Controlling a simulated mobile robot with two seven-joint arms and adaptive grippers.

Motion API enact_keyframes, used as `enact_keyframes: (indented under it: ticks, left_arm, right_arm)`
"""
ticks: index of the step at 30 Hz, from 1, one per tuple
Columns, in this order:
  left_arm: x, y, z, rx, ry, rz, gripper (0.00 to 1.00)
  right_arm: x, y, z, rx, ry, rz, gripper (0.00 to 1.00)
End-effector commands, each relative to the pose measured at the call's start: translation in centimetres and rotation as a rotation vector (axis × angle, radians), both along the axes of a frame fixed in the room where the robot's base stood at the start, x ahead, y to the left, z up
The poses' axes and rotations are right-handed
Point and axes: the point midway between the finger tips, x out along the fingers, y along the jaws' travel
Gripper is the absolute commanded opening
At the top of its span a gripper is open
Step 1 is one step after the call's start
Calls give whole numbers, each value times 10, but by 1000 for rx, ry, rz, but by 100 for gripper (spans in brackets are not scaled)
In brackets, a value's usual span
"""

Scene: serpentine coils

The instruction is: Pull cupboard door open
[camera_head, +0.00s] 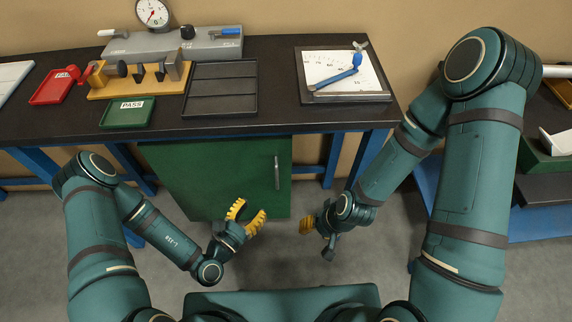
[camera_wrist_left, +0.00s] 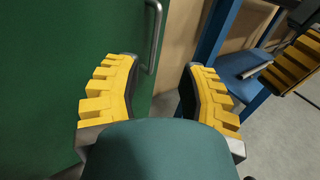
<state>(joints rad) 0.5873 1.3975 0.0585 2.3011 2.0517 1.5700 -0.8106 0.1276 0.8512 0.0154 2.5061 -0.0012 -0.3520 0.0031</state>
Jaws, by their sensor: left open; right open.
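The green cupboard door (camera_head: 215,178) sits under the dark bench top and looks shut. Its upright metal bar handle (camera_head: 277,172) is near the door's right edge. My left gripper (camera_head: 250,209) is open and empty, below and left of the handle. In the left wrist view the handle (camera_wrist_left: 154,38) stands beyond and between the open yellow fingers (camera_wrist_left: 160,85), apart from them, with the green door (camera_wrist_left: 55,60) on the left. My right gripper (camera_head: 307,225) is right of the door and below it, apart from the handle. Its finger gap is hard to see.
The bench top (camera_head: 275,70) carries a gauge stand (camera_head: 170,42), a red tray (camera_head: 55,88), a green tray (camera_head: 128,112), a dark tray (camera_head: 220,88) and an angle board (camera_head: 343,75). A blue bench leg (camera_head: 333,158) stands right of the cupboard. Grey floor is free in front.

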Motion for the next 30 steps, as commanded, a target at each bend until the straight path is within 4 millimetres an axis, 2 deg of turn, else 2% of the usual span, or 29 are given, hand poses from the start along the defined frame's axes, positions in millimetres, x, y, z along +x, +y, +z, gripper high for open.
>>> enact_keyframes:
  ticks: [5, 8, 21, 30]
  left_arm:
    - [9, -1, -2, 5, -1, 25, 41]
    - [20, -9, -2, 5, -3, 22, 41]
    - [89, -56, -2, 5, -3, 20, 41]
    - [114, -72, -2, 5, -1, 21, 41]
  right_arm:
    - [0, 0, -1, 0, 0, 1, 47]
    - [0, 0, -4, 0, 0, 1, 47]
    - [3, 0, -18, -1, -8, -1, 47]
    - [4, 0, -23, -2, -11, -2, 47]
